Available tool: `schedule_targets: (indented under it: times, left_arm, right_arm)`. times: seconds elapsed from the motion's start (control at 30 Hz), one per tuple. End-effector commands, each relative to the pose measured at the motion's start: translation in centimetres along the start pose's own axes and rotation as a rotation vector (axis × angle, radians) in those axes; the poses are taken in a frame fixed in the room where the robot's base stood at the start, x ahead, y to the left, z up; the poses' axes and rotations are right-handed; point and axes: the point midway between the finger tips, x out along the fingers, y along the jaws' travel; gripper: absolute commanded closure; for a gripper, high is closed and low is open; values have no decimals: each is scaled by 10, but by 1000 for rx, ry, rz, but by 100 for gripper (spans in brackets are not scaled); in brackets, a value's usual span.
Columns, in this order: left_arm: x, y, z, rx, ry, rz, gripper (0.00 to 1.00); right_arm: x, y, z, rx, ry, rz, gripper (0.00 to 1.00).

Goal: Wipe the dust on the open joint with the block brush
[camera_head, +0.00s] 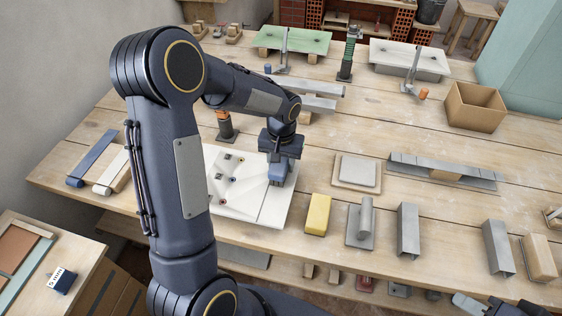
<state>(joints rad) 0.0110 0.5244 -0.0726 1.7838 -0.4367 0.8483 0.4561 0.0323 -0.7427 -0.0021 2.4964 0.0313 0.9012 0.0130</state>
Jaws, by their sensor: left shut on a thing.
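A white board (222,200) lies on the workbench, partly hidden behind my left arm. A thin joint line (264,203) runs across it, with a faint pale grey smear beside it that looks like dust. My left gripper (281,155) points down over the board's right part and is shut on a blue-grey block, which looks like the block brush (278,174). The block's lower edge appears to be at the board's surface; contact is hard to tell. What looks like my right gripper (478,304) shows only in part at the bottom right edge.
A yellow block (318,214), a grey float (361,224) and grey metal profiles (408,229) stand right of the board. A cardboard box (475,106) stands at the back right. Bare bench lies between them.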

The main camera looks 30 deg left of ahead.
Motion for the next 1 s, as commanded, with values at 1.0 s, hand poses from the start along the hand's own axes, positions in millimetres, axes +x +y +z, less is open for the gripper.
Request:
schedule_targets:
  times: [1.0]
  left_arm:
    - [13, -46, 1, 0, -3, -2, 88]
  right_arm:
    - [7, 3, 4, 0, 0, 0, 64]
